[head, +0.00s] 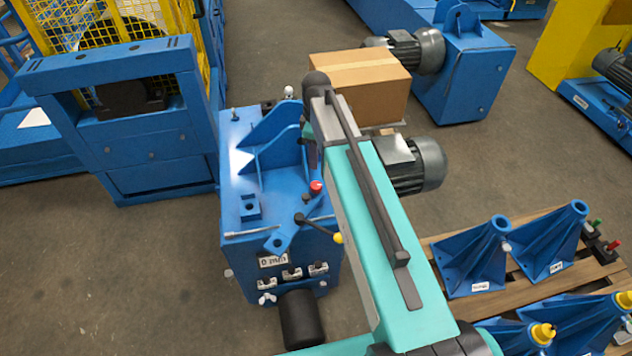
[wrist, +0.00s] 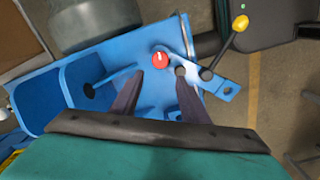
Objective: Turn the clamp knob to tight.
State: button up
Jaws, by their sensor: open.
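The red knob (head: 316,187), which looks like the clamp knob, sits on top of the blue machine base (head: 240,190). It also shows in the wrist view (wrist: 160,60), with a short white mark on its face. My gripper (wrist: 158,77) is open and empty in the wrist view. Its two dark fingers point toward the knob, one to each side in the picture, and the knob shows just beyond the fingertips. I see no contact.
A cardboard box (head: 358,88) and a grey motor (head: 415,165) are beside my arm. Blue brackets (head: 474,258) rest on a pallet at right.

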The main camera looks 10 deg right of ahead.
aim_at(316, 184)
jog(key=shift+f+p, duration=1.8)
jog(key=shift+f, duration=4.9)
jog(key=c, duration=0.8)
